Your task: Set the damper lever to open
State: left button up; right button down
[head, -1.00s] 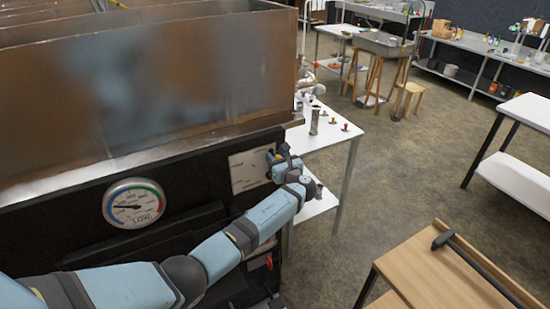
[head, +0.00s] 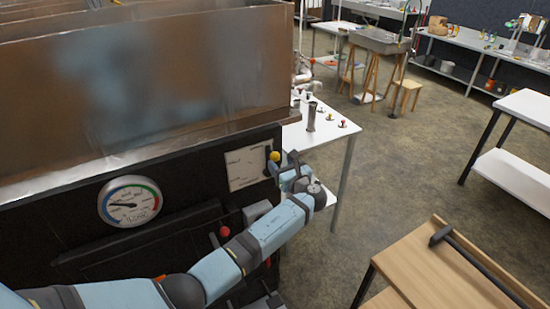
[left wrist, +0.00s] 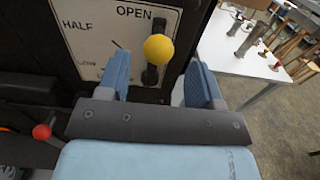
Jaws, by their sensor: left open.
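The damper lever has a yellow ball knob (head: 275,156) on a dark arm, in front of a white label plate (head: 249,165) on the black evaporator front. In the left wrist view the yellow knob (left wrist: 158,48) is just right of and below the word OPEN on the plate (left wrist: 88,38); HALF and LOW are further left. My left gripper (head: 288,171) is open, just right of the knob in the head view. In the left wrist view its two fingers (left wrist: 159,70) stand apart on either side of the knob, with visible space to each. My right gripper is out of view.
A round dial gauge (head: 130,202) is left of the plate. A white table (head: 320,134) with a metal cylinder (head: 311,117) stands behind my gripper.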

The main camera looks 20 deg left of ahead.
pick_arm(q)
jog(key=b+v, duration=0.1)
jog(key=v, duration=0.7)
jog(key=s+a+f+n+g+h, duration=0.15)
jog(key=s+f+n+h, duration=0.75)
jog(key=s+f, duration=1)
jog(key=s+a+n+h+p, duration=0.1)
jog(key=s+n+h, duration=0.7)
jog(key=s+n, duration=0.6)
jog(key=s+r+t, duration=0.1)
jog(key=s, duration=0.3)
jog(key=shift+s, duration=0.35)
